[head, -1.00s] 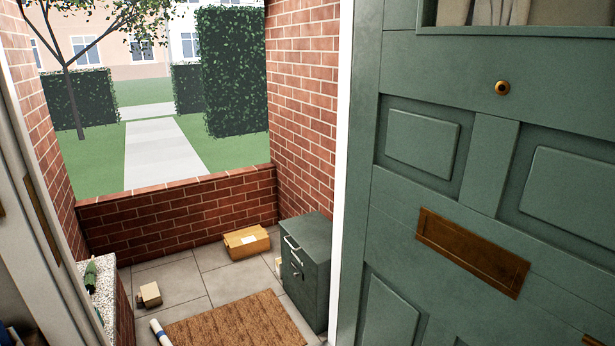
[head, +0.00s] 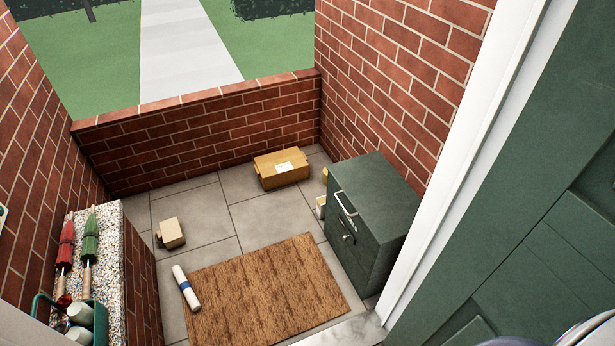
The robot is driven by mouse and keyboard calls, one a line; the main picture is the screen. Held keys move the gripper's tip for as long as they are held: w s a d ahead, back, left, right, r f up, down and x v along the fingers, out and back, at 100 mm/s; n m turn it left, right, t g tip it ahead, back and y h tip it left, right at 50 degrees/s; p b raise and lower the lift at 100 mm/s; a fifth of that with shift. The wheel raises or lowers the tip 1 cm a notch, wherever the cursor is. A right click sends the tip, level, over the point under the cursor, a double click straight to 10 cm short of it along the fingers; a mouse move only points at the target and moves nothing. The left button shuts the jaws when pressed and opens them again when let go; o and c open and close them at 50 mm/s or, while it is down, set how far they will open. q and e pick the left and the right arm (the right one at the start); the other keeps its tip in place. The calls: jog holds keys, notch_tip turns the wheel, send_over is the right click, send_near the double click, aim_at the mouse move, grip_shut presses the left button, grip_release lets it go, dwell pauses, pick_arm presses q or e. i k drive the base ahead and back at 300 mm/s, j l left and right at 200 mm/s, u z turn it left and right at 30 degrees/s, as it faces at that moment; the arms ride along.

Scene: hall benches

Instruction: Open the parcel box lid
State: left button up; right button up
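The parcel box (head: 372,215) is a dark green cabinet against the right brick wall of the porch, beside the door frame. Its flat top lid (head: 375,190) looks closed. A pale metal handle (head: 346,206) sits high on its left-facing front, with a small lock or latch (head: 348,236) below. Neither gripper shows in the head view. A rounded grey shape at the bottom right edge is cut off, and I cannot tell what it is.
A brown doormat (head: 265,295) lies before the box, with a rolled newspaper (head: 186,288) at its left. Cardboard parcels (head: 282,168) (head: 171,233) sit on the paving. Umbrellas (head: 66,255) and a green bottle carrier (head: 72,322) are on the left ledge. The green door (head: 540,230) stands at right.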

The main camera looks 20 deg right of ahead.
aim_at(388, 206)
jog(key=i+l, duration=0.1)
jog(key=i, duration=1.7)
